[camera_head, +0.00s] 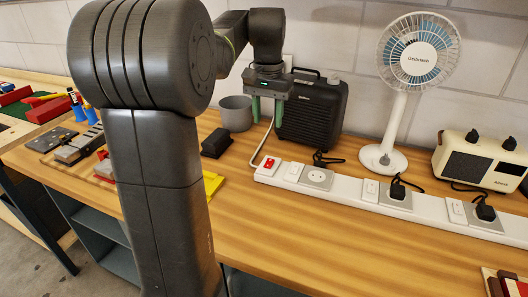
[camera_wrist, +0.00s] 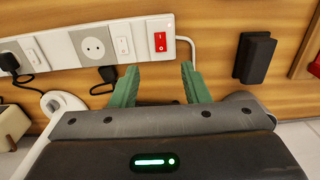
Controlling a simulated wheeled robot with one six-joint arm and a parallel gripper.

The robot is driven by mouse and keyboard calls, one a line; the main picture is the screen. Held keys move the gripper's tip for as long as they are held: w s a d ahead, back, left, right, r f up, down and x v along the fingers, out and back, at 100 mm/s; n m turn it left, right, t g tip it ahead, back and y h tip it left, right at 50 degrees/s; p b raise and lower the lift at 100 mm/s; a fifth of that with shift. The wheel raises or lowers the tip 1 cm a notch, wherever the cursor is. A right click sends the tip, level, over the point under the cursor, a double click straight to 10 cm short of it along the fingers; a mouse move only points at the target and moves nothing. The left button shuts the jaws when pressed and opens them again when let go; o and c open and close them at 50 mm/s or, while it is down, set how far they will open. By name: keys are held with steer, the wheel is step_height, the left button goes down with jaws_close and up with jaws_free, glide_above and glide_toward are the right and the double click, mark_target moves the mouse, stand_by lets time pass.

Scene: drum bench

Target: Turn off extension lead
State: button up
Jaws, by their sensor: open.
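The white extension lead (camera_head: 343,187) lies along the wooden bench. Its red main switch (camera_head: 268,163) is at its left end in the head view; it also shows in the wrist view (camera_wrist: 160,41), near the right end of the lead. I cannot tell which way the switch is tipped. My gripper (camera_head: 267,125) is open and empty, its green fingers pointing down above the bench, behind and above the switch end. In the wrist view the two fingertips (camera_wrist: 160,68) stand apart on either side of the switch's line, not touching the lead.
A black plug (camera_head: 397,191) and another plug (camera_head: 485,212) sit in sockets. A loose plug (camera_head: 325,158) lies behind an empty socket (camera_head: 317,177). A black heater or speaker (camera_head: 312,112), fan (camera_head: 384,158), radio (camera_head: 480,160), grey cup (camera_head: 236,113) and black block (camera_head: 216,143) stand nearby.

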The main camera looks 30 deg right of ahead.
mark_target(267, 166)
step_height(267, 166, down, 14)
steer(key=shift+r+b, duration=0.15)
steer(key=shift+b, duration=0.65)
